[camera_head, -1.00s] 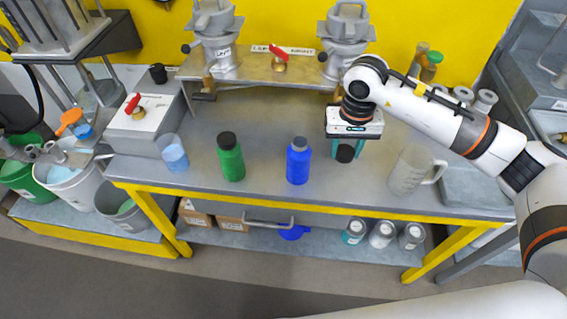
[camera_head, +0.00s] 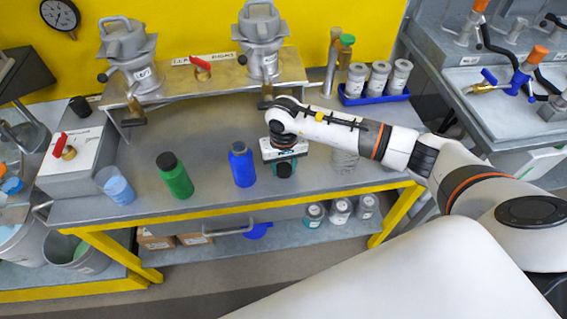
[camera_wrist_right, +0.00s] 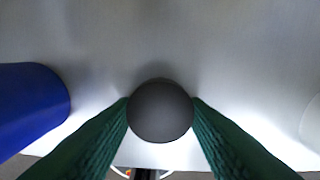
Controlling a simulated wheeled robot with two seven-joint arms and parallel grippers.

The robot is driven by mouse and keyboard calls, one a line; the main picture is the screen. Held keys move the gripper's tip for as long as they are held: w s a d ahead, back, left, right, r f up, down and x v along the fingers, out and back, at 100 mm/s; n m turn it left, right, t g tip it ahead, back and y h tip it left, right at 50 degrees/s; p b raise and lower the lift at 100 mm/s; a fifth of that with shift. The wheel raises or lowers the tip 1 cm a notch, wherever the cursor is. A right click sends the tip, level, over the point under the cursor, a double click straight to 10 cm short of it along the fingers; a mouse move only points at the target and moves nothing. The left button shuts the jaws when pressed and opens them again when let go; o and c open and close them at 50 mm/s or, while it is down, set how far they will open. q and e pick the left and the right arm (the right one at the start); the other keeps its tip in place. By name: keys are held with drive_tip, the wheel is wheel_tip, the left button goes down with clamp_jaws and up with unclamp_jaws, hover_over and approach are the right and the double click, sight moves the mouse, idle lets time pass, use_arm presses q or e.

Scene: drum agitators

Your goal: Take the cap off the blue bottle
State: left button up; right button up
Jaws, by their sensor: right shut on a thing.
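The blue bottle (camera_head: 243,168) stands upright on the grey workbench. Its top shows a bluish neck with no black cap on it. My right gripper (camera_head: 284,166) is just to the right of the bottle, pointing down, shut on a black cap (camera_head: 285,171). In the right wrist view the round dark cap (camera_wrist_right: 160,110) sits between the two green fingers, and the blue bottle (camera_wrist_right: 30,105) is at the left edge, apart from them. I cannot tell whether the cap touches the bench. My left gripper is not in view.
A green bottle (camera_head: 176,178) with a black cap and a beaker of blue liquid (camera_head: 117,187) stand left. A clear jug (camera_head: 344,161) is partly hidden behind my right arm. The workbench (camera_head: 215,205) is bare in front.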

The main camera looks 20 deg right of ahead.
sight(284, 169)
drive_tip(key=o, duration=0.6)
drive_tip(key=shift+f, duration=0.15)
drive_tip(key=o, duration=0.5)
drive_tip(key=shift+r, duration=0.3)
wheel_tip(284, 169, up, 12)
drive_tip(key=shift+f+b, duration=0.1)
drive_tip(key=shift+b, duration=1.05)
drive_tip(key=shift+f, duration=0.1)
